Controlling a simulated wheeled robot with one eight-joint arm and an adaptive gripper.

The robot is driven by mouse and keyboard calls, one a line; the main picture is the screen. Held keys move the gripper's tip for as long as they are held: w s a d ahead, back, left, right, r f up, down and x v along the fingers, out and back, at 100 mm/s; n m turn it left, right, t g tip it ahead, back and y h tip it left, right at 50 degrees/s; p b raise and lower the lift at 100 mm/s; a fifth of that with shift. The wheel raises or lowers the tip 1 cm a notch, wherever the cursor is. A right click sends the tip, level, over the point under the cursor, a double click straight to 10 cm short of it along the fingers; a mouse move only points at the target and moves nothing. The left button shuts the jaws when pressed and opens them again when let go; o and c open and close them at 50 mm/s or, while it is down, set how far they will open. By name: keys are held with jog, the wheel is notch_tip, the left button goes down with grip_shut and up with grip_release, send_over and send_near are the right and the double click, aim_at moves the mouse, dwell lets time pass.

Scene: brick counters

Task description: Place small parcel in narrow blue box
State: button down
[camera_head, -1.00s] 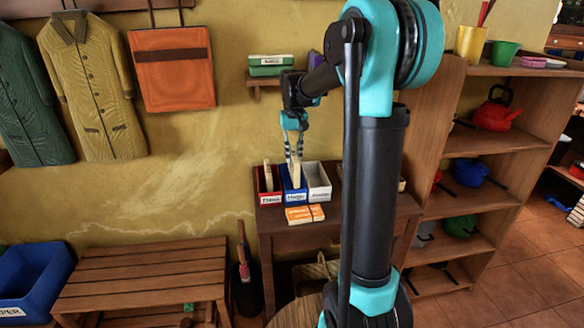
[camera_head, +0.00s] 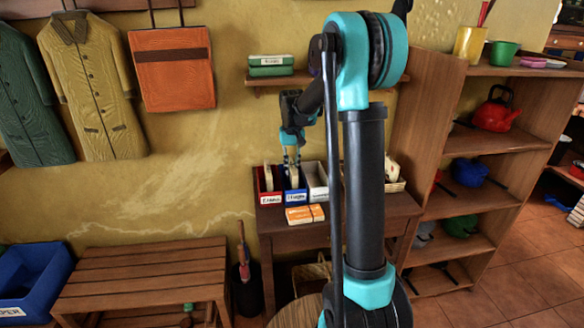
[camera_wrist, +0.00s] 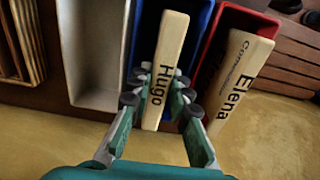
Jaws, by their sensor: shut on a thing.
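The narrow blue box (camera_head: 295,197) stands on a small wooden table, between a red box and a white one. The small parcel (camera_wrist: 168,62), a pale slab marked "Hugo", stands upright in the blue box's opening, which shows in the wrist view (camera_wrist: 198,22). My gripper (camera_head: 291,158) is above the blue box, with its fingers shut on either side of the parcel. In the wrist view, my gripper (camera_wrist: 160,98) covers part of the parcel's sides. The parcel's lower end is hidden inside the box, so I cannot tell whether it touches the bottom.
The red box (camera_head: 268,198) holds a similar slab marked "Elena" (camera_wrist: 240,78). The white box (camera_wrist: 92,60) looks empty. Orange packets (camera_head: 304,213) lie in front of the boxes. A wall shelf (camera_head: 262,80) with green boxes hangs above. A tall shelf unit (camera_head: 440,150) stands right.

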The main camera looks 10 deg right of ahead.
jog(key=shift+f, duration=0.15)
jog(key=c, duration=1.4)
grip_release()
notch_tip(320, 180, up, 12)
jog(key=s+d+f+t, duration=0.1)
jog(key=s+f, duration=0.5)
jog(key=s, duration=0.4)
jog(key=s+d+f+t, duration=0.1)
jog(key=s+f, duration=0.6)
jog(key=s, duration=0.3)
jog(key=s+d+f+t, duration=0.2)
jog(key=s+f, duration=0.4)
jog(key=s, duration=0.4)
jog(key=shift+s+f, duration=0.2)
jog(key=shift+s, duration=0.05)
